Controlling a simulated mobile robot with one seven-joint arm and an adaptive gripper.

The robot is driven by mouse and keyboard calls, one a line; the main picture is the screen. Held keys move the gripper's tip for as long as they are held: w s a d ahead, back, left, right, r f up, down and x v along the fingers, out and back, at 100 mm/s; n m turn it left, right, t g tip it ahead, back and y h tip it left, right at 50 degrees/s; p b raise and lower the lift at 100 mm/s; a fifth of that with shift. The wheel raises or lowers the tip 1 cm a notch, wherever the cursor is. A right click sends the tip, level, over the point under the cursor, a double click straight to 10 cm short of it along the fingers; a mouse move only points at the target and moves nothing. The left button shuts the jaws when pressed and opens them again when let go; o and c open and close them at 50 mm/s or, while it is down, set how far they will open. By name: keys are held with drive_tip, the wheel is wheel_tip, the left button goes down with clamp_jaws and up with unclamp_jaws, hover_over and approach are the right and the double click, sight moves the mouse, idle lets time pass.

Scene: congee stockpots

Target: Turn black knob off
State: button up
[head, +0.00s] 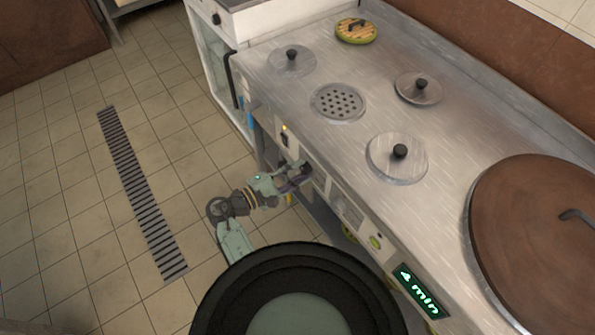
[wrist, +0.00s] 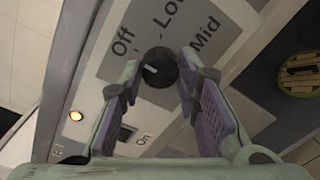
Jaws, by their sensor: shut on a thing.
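The black knob (wrist: 160,68) sits on the stove's front panel, with a short white mark on its face. A grey label plate (wrist: 205,65) behind it reads Off, Low and Mid. The mark lies on the left side of the knob's face; its exact setting is hard to tell. My gripper (wrist: 162,73) is shut on the knob, one purple-padded finger on each side. In the head view my gripper (head: 303,175) is at the stove's front panel, and it and the panel edge hide the knob.
An orange light (wrist: 76,115) glows beside a black switch (wrist: 124,133) marked On. The steel stove top (head: 350,95) carries several black-handled lids and a large brown lid (head: 540,230). A green display (head: 420,290) reads 4 min. Tiled floor (head: 90,190) is clear to the left.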

idle(0.3)
drive_tip(key=o, duration=1.2)
drive_tip(key=shift+c, duration=0.2)
drive_tip(key=v, duration=1.2)
